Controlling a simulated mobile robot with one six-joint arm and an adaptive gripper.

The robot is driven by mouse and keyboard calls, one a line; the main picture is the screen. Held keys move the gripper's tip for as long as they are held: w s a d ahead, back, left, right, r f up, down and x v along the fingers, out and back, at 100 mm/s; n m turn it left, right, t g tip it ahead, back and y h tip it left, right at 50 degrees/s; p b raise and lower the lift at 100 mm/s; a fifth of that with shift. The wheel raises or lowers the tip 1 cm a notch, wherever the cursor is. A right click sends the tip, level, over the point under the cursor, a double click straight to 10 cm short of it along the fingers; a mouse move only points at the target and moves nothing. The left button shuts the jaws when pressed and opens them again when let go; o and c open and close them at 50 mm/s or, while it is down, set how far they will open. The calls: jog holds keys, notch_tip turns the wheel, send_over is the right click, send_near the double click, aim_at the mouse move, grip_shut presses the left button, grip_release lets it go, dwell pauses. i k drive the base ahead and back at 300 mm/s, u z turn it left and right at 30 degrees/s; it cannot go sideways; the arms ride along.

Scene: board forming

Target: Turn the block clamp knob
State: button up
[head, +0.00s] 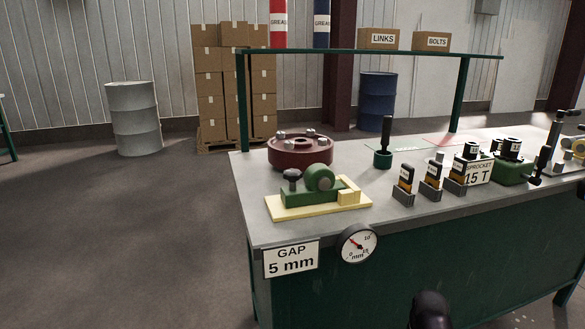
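A black knob (291,175) stands upright on the left part of a green block clamp (318,190). A green roller or disc sits beside the knob, and a small yellow block (349,195) is at the clamp's right end. The clamp rests on a pale yellow board (305,211) near the front left of the bench. A dark rounded part of my own arm shows at the bottom edge, well apart from the knob. My gripper's fingers are not in view.
The grey bench top (385,217) has a dark red flange (300,151) behind the clamp. A green-based black handle (385,142) and several black-and-yellow tools stand to the right. A gap sign (291,259) and a dial gauge (358,244) are on the front edge.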

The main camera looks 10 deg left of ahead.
aim_at(291, 174)
jog(key=u, duration=0.75)
jog(key=k, duration=0.75)
jog(key=z, duration=0.8)
